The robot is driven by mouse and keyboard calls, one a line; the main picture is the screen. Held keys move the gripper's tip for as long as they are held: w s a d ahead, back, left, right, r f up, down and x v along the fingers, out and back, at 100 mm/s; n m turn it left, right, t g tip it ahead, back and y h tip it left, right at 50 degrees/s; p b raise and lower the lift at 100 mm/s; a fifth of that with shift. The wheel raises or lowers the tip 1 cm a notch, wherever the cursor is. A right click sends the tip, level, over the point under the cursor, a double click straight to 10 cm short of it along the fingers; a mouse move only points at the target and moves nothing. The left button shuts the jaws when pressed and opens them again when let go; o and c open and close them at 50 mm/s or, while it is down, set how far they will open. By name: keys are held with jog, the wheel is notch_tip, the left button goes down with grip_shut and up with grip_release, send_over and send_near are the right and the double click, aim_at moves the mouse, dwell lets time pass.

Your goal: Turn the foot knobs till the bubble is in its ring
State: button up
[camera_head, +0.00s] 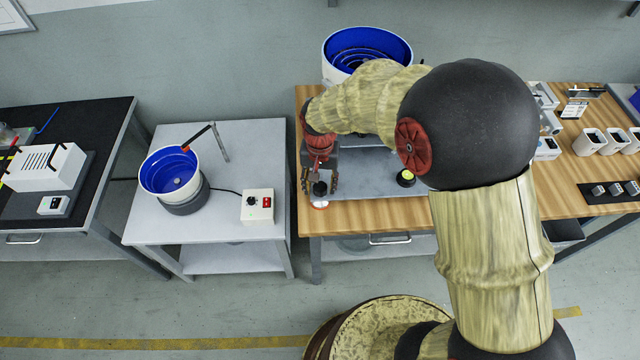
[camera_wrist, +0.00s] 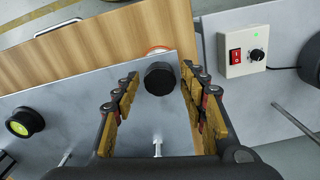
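A black foot knob (camera_head: 320,188) sits at the front left corner of a grey plate (camera_head: 375,183) on the wooden table. In the wrist view the knob (camera_wrist: 160,79) lies between the fingers of my gripper (camera_wrist: 159,75). The gripper is open, with a small gap visible on each side of the knob. In the head view my gripper (camera_head: 320,181) points down over that corner. A round level with a yellow-green vial in a black housing (camera_head: 405,177) sits on the plate; it also shows in the wrist view (camera_wrist: 24,122). The bubble's exact place is too small to tell.
An orange-rimmed disc (camera_head: 319,205) shows beside the knob. A blue bowl feeder (camera_head: 366,48) stands behind. A grey side table (camera_head: 240,150) at left carries another bowl and a control box (camera_head: 257,206). My arm hides the plate's right part.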

jog(key=c, duration=0.9)
jog(key=shift+p, duration=0.35)
jog(key=shift+r+n+p, duration=0.15)
jog(key=shift+n+p, duration=0.75)
jog(key=shift+n, duration=0.2)
jog(key=shift+n+p, duration=1.45)
jog(key=shift+n, duration=0.75)
jog(key=o, duration=1.1)
jog(key=shift+o, duration=0.2)
